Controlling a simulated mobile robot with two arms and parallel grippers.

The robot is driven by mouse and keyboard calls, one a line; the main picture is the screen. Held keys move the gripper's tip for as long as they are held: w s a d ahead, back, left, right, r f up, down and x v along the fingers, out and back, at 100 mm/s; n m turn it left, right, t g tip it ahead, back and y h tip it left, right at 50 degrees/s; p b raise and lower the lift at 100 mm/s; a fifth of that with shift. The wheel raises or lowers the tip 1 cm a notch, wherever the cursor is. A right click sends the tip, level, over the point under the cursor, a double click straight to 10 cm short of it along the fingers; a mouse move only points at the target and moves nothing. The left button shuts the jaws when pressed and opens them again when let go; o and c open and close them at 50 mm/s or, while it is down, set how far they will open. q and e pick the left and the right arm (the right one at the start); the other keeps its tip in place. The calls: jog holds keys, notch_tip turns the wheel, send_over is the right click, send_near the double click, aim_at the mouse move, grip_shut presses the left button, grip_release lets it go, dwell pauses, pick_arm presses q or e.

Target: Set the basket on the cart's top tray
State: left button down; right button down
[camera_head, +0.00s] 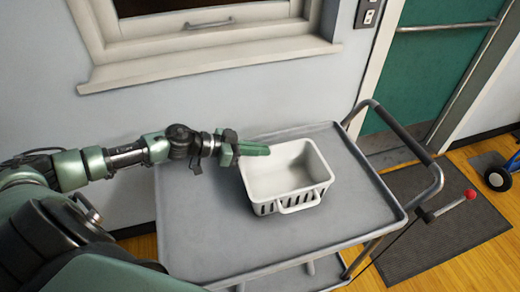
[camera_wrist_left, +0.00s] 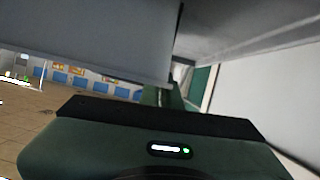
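The white basket (camera_head: 288,172), with slotted sides and a handle on its near side, stands upright on the grey top tray (camera_head: 205,235) of the cart. It sits toward the tray's back and middle. My left gripper (camera_head: 254,149) is at the basket's back-left corner, its green fingers pointing right at the rim. From this angle I cannot tell whether the fingers touch or hold the rim. The left wrist view shows the gripper's dark body and a green finger (camera_wrist_left: 165,95) between grey surfaces. My right gripper is not in view.
The cart's push handle (camera_head: 425,160) rises at the right, with a red-knobbed lever (camera_head: 469,195) beyond it. A wall and window sill (camera_head: 210,70) stand close behind. A green door (camera_head: 430,60) is at back right. The tray is bare left and in front of the basket.

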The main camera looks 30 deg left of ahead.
pick_arm(q)
jog(key=shift+f, duration=0.1)
jog(key=c, duration=1.9)
grip_release()
jog(key=shift+f, duration=0.1)
jog(key=shift+c, duration=0.2)
jog(key=o, duration=0.3)
jog(key=v, duration=0.6)
jog(key=shift+s, duration=0.1)
jog(key=p+v, duration=0.3)
jog(key=v, duration=0.3)
jog(key=shift+r+p, duration=0.25)
jog(key=shift+p, duration=0.15)
jog(key=shift+r, duration=0.1)
